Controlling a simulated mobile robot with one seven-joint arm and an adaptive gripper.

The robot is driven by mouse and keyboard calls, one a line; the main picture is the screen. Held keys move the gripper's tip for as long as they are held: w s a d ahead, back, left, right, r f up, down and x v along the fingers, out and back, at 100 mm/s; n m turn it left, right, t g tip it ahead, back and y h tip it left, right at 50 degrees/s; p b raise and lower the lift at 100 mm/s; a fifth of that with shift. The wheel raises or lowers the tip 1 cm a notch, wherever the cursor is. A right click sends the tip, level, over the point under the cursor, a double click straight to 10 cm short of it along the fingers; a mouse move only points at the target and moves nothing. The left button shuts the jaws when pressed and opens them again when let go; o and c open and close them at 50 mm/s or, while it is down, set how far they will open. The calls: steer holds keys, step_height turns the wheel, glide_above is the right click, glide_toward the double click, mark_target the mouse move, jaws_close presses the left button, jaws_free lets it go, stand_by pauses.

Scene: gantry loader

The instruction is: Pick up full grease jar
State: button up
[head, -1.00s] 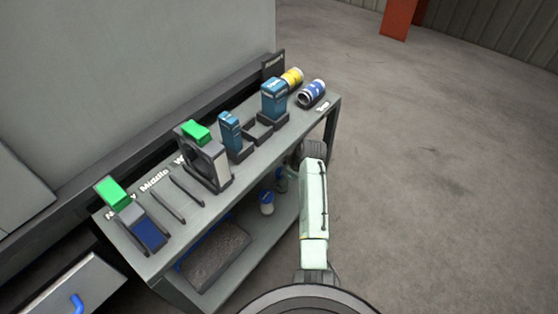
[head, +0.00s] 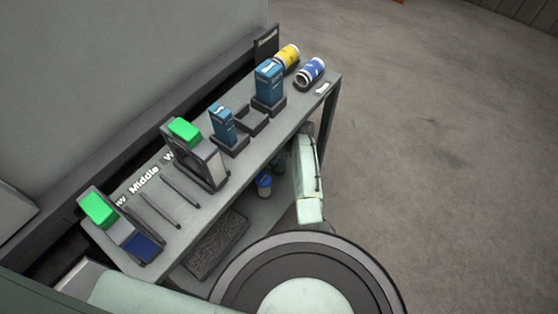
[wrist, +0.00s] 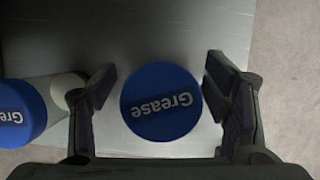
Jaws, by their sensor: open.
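In the wrist view a jar with a round blue lid marked "Grease" (wrist: 161,102) stands between the two fingers of my open gripper (wrist: 160,76). Gaps show on both sides of the lid. A second jar (wrist: 22,112), with a blue lid also marked "Grease" and a pale body, is outside the left finger. I cannot tell from the lids which jar is full. In the head view one blue-lidded white jar (head: 264,184) shows on the lower shelf of the bench. My arm and the bench top largely hide my gripper there.
The bench top (head: 205,185) overhangs the lower shelf. On it are green-and-grey holders (head: 200,150), blue boxes (head: 269,85) in dark trays, and a yellow can (head: 287,57) and a blue-and-white can (head: 311,71). A dark textured mat (head: 217,245) lies lower down. Open floor (head: 440,170) is at right.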

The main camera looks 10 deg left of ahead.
steer(key=shift+a+f, duration=0.1)
steer(key=shift+f, duration=0.2)
steer(key=shift+c, duration=0.4)
steer(key=c, duration=1.5)
